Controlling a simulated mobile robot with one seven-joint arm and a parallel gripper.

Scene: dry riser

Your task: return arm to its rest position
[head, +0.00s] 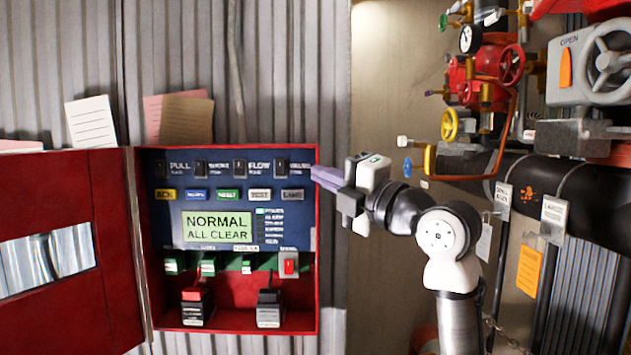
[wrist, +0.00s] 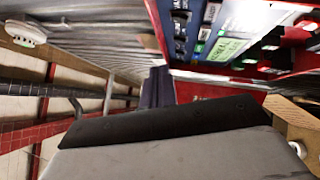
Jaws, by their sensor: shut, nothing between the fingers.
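My gripper (head: 322,179) is in the head view, just right of the open red alarm panel box (head: 232,324). Its purple-grey fingers are shut and empty, pointing left at the panel's upper right edge. I cannot tell whether they touch it. My arm reaches up from the lower right. In the wrist view the shut fingers (wrist: 158,88) show beyond the dark gripper body, with the panel (wrist: 210,45) at upper right. The panel display (head: 217,226) reads NORMAL ALL CLEAR.
The panel's red door (head: 65,190) hangs open at left. Red pipework with valve handwheels (head: 450,124) and a large dark pipe (head: 570,185) with hanging tags stand at right, close behind my arm. Paper notes (head: 187,118) sit above the panel.

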